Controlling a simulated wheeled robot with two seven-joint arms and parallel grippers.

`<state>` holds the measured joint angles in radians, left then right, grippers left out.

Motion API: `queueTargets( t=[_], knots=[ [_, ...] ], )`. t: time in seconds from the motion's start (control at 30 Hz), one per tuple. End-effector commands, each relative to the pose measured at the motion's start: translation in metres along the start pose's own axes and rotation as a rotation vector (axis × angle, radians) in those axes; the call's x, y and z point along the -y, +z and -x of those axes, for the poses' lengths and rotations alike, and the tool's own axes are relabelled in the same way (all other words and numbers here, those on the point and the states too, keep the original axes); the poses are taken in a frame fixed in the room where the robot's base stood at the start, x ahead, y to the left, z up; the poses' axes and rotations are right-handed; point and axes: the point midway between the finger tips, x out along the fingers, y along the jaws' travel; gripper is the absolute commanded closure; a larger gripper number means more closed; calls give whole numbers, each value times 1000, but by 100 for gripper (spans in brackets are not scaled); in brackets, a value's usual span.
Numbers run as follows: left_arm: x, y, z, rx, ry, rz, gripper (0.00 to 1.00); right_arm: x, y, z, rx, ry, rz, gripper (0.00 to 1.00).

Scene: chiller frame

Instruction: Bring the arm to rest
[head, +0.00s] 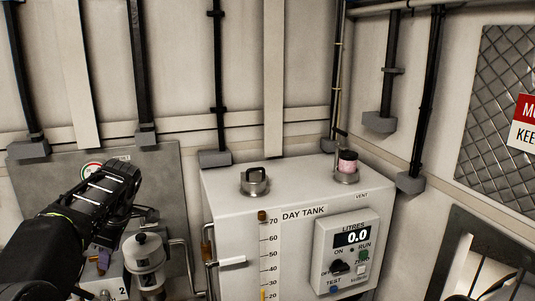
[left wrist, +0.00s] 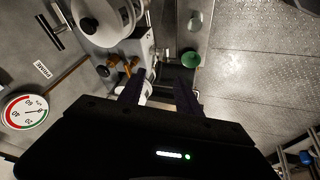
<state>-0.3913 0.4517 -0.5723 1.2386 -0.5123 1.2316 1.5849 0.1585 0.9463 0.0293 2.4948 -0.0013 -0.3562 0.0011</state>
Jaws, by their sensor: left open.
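My left arm comes in from the lower left in the head view, black, with its wrist raised in front of a grey panel. My left gripper (head: 104,260) points down, with a purplish finger partly showing beside a white canister. In the left wrist view its two dark fingers (left wrist: 159,95) stand apart with nothing seen held between them. Brass fittings (left wrist: 122,64) and a green knob (left wrist: 190,60) lie beyond the fingertips. I cannot tell whether a finger touches anything. My right gripper is out of view.
The white day tank (head: 235,195) stands right of the arm, with a lidded filler, a pink-filled vent cup (head: 347,162) and a control box (head: 346,250) reading 0.0. The white canister (head: 146,262) is close to my gripper. A pressure gauge (left wrist: 24,112) is at left; chequered metal floor lies at right.

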Motion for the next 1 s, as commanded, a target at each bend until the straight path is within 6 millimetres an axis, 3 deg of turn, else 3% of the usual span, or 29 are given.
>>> queueTargets(
  t=[0.17, 0.27, 0.37, 0.47, 0.57, 0.7, 0.83, 1.0],
  knots=[
    [-23, 44, -21, 63, 128, -273, 59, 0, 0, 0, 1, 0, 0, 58],
    [-32, 84, -40, 103, 206, -453, 59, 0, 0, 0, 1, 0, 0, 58],
    [-31, 135, -67, 149, 289, -652, 59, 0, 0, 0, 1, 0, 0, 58],
    [-13, 201, -105, 205, 382, -875, 59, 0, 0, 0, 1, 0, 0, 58],
    [24, 266, -143, 260, 472, -1071, 59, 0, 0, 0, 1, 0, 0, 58],
    [102, 339, -188, 330, 562, -1268, 59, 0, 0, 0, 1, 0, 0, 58],
    [195, 388, -214, 408, 592, -1378, 59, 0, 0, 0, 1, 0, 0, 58],
    [317, 424, -220, 556, 542, -1408, 59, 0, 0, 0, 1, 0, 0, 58]
  ],
)
